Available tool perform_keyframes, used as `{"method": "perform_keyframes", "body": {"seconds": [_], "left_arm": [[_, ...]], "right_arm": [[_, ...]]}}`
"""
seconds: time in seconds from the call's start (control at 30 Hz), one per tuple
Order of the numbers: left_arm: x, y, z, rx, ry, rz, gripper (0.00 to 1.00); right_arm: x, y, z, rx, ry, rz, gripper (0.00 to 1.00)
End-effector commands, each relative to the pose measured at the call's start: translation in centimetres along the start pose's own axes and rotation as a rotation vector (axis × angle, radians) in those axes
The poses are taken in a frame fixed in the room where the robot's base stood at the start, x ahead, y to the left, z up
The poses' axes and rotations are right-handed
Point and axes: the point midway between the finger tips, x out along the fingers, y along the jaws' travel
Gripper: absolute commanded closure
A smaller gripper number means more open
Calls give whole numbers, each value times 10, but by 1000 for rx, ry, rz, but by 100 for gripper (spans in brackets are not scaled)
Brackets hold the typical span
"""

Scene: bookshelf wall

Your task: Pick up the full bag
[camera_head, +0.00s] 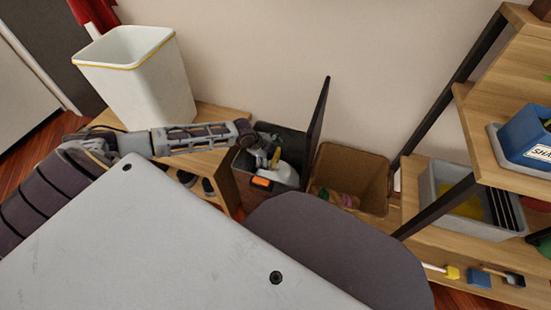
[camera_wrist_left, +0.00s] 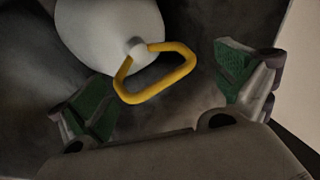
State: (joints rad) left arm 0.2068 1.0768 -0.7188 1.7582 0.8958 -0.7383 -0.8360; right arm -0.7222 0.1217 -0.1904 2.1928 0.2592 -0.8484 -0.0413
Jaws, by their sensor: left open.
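The full bag is a rounded white sack (camera_wrist_left: 105,38) with a yellow loop handle (camera_wrist_left: 158,90) at its top. In the head view the white bag (camera_head: 283,173) shows inside a dark bin (camera_head: 243,171) with its lid raised. My left gripper (camera_head: 270,158) reaches into this bin from the left, above the bag. In the left wrist view my left gripper (camera_wrist_left: 160,68) is open, its green-padded fingers on either side of the loop. Whether a finger touches the loop cannot be told. My right gripper is out of view.
The raised dark lid (camera_head: 317,130) stands right of my left gripper. A brown bin (camera_head: 368,178) with contents is beside it. A white bin (camera_head: 145,85) stands on a wooden bench (camera_head: 212,160) at left. A wooden shelf (camera_head: 485,130) with bins is at right.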

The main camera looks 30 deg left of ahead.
Motion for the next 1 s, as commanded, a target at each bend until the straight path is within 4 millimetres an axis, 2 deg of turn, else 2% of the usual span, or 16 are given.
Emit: {"method": "perform_keyframes", "body": {"seconds": [0.43,1.0], "left_arm": [[3,0,0,0,0,0,0],[35,3,2,0,0,0,0]], "right_arm": [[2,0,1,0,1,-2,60],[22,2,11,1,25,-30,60]]}}
